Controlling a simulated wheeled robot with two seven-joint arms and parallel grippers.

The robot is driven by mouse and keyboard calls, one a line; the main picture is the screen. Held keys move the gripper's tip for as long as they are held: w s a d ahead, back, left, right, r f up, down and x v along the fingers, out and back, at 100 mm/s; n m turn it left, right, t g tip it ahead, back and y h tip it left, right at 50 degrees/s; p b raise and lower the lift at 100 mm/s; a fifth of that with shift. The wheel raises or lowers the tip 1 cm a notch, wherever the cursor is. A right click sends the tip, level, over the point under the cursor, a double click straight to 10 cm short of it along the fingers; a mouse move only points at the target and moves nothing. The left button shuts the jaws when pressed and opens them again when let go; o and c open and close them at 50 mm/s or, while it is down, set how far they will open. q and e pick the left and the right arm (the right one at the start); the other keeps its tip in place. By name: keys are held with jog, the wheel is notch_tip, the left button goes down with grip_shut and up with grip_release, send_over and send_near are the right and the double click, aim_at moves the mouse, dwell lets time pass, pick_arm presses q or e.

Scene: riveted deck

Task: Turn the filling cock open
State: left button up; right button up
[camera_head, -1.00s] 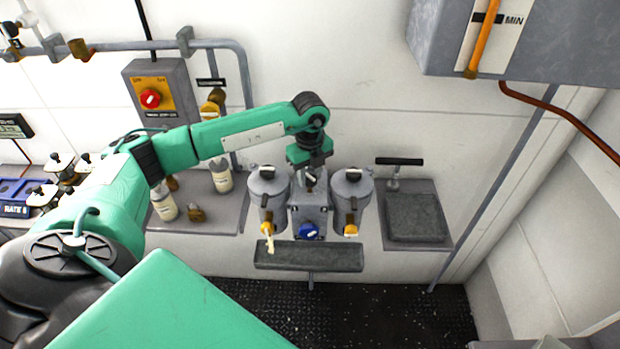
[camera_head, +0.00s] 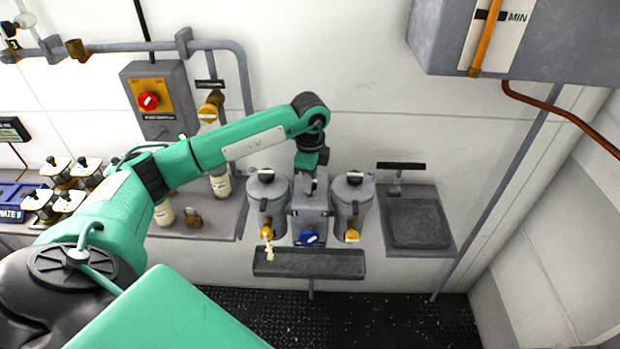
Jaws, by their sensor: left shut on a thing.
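The twin-canister unit has a grey middle block (camera_head: 308,222) between two lidded grey canisters, the left one (camera_head: 268,192) and the right one (camera_head: 352,193). A blue knob with a white mark (camera_head: 309,238) sits low on the block's front. A yellow cock is at the foot of the left canister (camera_head: 266,234) and another at the right (camera_head: 351,235). I cannot tell for sure which is the filling cock. My left gripper (camera_head: 312,184) points down at the top of the middle block, shut on a small handle there; its fingertips are partly hidden. My right gripper is out of view.
A grey drip tray (camera_head: 330,264) hangs below the cocks. A control box with a red knob (camera_head: 147,100) and a pipe valve (camera_head: 211,107) are at left. Bottles stand on the left shelf. A grey tank overhangs upper right.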

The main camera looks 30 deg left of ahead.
pick_arm(q)
jog(key=shift+r, duration=0.15)
dwell(0.4)
jog(key=o, duration=1)
jog(key=shift+w+r+b, duration=0.1)
jog(key=shift+r+b, duration=0.2)
jog(key=shift+r, duration=0.15)
notch_tip(320, 180, up, 13)
jog(key=b, duration=0.2)
jog(key=shift+f, duration=0.15)
